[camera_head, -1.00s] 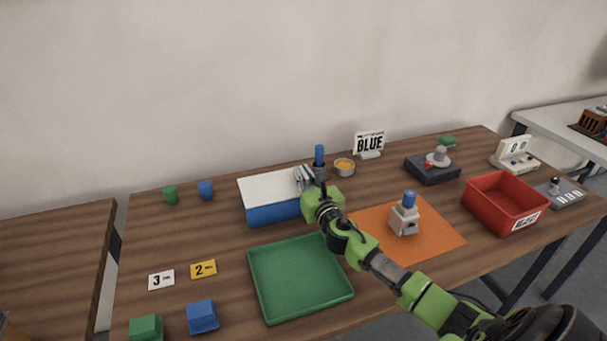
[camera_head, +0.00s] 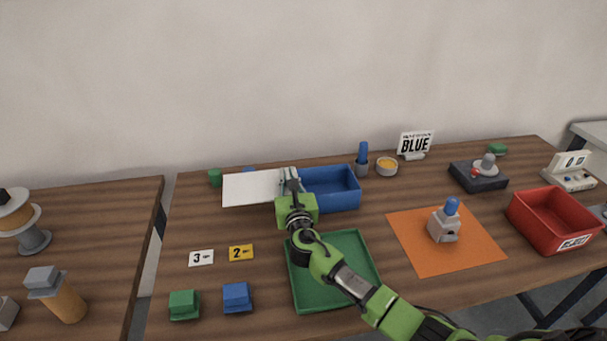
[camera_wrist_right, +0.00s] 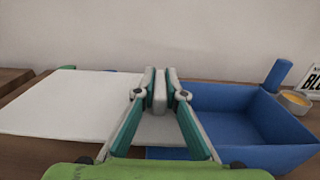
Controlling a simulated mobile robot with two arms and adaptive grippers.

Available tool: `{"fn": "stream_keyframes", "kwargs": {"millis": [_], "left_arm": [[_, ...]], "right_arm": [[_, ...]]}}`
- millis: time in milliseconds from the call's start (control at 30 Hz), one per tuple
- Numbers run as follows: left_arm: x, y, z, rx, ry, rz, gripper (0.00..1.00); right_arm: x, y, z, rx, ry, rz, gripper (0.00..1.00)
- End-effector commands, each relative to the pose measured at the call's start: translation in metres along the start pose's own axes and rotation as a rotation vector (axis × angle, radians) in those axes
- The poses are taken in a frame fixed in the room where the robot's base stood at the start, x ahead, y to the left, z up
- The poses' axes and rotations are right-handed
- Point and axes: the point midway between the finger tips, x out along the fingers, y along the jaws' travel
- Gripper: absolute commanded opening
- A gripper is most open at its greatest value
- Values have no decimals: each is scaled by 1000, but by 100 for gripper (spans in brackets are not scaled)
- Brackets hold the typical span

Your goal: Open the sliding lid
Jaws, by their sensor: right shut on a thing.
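The white sliding lid (camera_head: 247,188) sticks out to the left of the blue box (camera_head: 333,197), whose right part is open and looks empty. My right gripper (camera_head: 289,178) is shut at the lid's right end. In the right wrist view the gripper (camera_wrist_right: 160,90) is closed on a raised piece of the lid, with the flat lid (camera_wrist_right: 70,105) to the left and the open blue box (camera_wrist_right: 245,120) to the right. The box's left part is hidden by the lid and my arm. My left gripper is not in view.
A green tray (camera_head: 368,262) lies in front of the box. A blue-topped marker (camera_head: 363,158) and an orange-filled bowl (camera_head: 387,166) stand right of it. An orange mat (camera_head: 420,255) and a red bin (camera_head: 552,238) are further right. A green object (camera_head: 215,177) stands behind the lid.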

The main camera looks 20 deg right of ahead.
Motion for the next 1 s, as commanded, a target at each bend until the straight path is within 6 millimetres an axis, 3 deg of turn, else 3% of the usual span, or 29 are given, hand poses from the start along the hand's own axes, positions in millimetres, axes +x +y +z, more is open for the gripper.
{"fn": "stream_keyframes", "kwargs": {"millis": [400, 433, 500, 867, 1000], "left_arm": [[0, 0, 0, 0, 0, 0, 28], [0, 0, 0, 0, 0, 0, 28], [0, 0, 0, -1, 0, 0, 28], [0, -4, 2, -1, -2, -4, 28], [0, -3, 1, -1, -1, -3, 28]], "right_arm": [[0, 5, 0, 0, 1, 0, 0], [0, 5, 0, 0, 1, 0, 13], [0, 5, 0, 0, 1, 0, 28], [-1, 5, 0, 0, 0, 0, 28], [-13, 5, -2, -1, 1, 0, 28]]}}
